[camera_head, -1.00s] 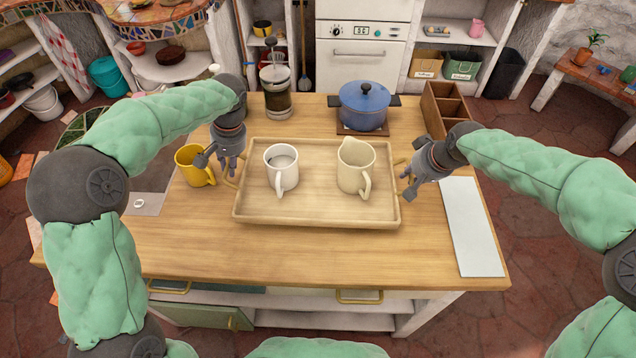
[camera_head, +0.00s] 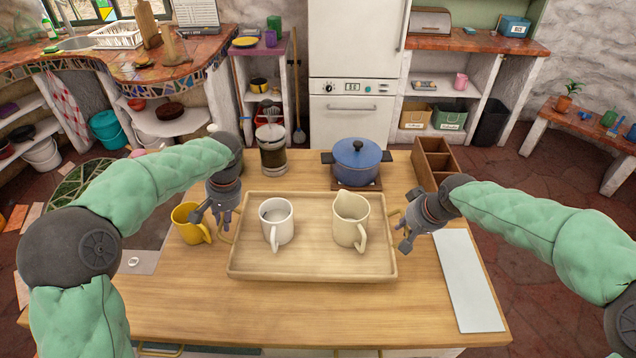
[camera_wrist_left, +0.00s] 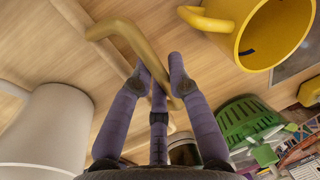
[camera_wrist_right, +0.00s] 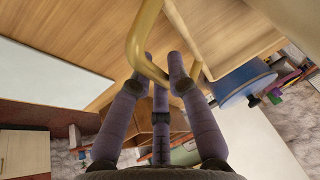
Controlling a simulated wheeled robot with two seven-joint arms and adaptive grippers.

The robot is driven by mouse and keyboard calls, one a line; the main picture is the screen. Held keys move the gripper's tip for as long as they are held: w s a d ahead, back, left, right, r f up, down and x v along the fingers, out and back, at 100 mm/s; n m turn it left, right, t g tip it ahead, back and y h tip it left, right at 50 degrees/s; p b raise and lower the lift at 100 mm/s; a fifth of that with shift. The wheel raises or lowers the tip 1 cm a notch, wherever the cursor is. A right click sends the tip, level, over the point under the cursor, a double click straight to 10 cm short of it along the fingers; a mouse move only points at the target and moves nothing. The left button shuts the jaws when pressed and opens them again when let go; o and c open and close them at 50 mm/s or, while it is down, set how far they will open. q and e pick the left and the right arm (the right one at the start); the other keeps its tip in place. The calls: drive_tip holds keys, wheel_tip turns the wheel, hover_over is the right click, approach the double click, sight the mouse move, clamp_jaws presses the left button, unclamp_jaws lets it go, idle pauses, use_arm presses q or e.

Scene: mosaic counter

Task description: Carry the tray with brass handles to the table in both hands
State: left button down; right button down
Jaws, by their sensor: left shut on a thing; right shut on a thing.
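The wooden tray (camera_head: 313,274) is on the wooden counter, level, with a white mug (camera_head: 277,222) and a cream jug (camera_head: 350,222) upright in it. My left gripper (camera_head: 224,222) is shut on the tray's left brass handle, which shows between its fingers in the left wrist view (camera_wrist_left: 122,38). My right gripper (camera_head: 405,228) is shut on the right brass handle, seen in the right wrist view (camera_wrist_right: 144,38). I cannot tell whether the tray is lifted. A low table (camera_head: 575,133) with a plant stands far right.
A yellow mug (camera_head: 188,224) stands close to the left gripper. A blue pot (camera_head: 357,163), a French press (camera_head: 272,150) and a wooden divided box (camera_head: 433,163) stand behind the tray. A white board (camera_head: 467,280) lies to the right. The counter front is clear.

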use_arm(q)
drive_tip(key=shift+w, duration=0.1)
use_arm(e)
drive_tip(key=shift+w, duration=0.1)
